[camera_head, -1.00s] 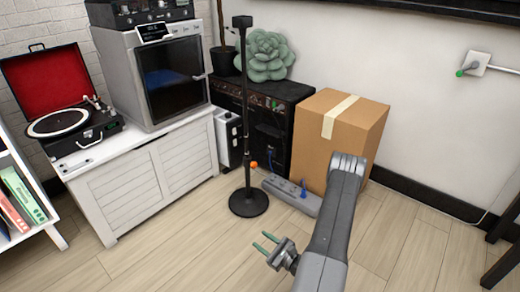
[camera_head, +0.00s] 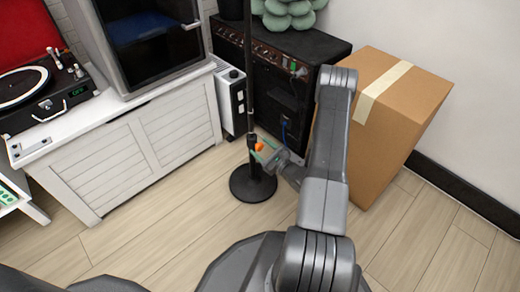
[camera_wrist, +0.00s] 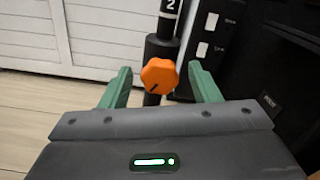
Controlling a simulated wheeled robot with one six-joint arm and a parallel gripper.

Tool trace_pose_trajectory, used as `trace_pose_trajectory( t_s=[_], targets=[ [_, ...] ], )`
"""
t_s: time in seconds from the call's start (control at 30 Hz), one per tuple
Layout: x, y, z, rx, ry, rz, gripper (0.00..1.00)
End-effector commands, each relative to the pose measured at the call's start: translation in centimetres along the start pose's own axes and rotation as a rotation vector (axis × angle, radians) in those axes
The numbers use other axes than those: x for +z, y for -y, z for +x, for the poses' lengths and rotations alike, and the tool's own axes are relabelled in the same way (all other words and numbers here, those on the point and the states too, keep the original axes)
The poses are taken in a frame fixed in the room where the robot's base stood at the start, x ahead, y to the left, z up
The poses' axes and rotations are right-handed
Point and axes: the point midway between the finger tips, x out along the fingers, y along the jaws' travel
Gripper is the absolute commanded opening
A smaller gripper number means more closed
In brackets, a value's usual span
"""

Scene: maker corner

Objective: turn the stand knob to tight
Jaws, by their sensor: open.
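The stand (camera_head: 249,95) is a thin black pole on a round black base (camera_head: 253,187) on the floor. Its orange knob (camera_head: 260,147) sits low on the pole. In the wrist view the knob (camera_wrist: 159,75) is a lobed orange cap with a dark mark towards its lower left, on a black collar. A "2" label shows on the pole above it. My gripper (camera_wrist: 162,85) is open, with one green finger on each side of the knob and a gap visible on both sides. In the head view my gripper (camera_head: 262,151) is at the knob, partly covering the pole.
A white cabinet (camera_head: 130,140) stands left of the stand. A black amplifier (camera_head: 275,75) and a white box-like unit (camera_head: 230,100) stand close behind it. A cardboard box (camera_head: 400,110) is at the right. The floor in front is clear.

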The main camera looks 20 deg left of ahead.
Motion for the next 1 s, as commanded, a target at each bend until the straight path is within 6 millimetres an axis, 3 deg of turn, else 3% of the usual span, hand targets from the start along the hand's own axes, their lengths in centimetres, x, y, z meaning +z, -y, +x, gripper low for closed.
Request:
trace_pose_trajectory(
  t_s=[0.13, 0.43, 0.67, 0.87, 1.0],
  targets=[
    [-0.02, -0.04, 1.07, 0.001, 0.001, -0.001, 0.56],
    [0.04, 0.02, 1.26, 0.0, 0.0, 0.0, 0.56],
    [0.04, 0.01, 1.24, 0.0, 0.0, 0.0, 0.13],
    [-0.01, 0.0, 1.23, 0.0, 0.0, 0.03, 0.11],
    [-0.05, 0.03, 1.24, 0.0, 0.0, 0.14, 0.11]
  ],
)
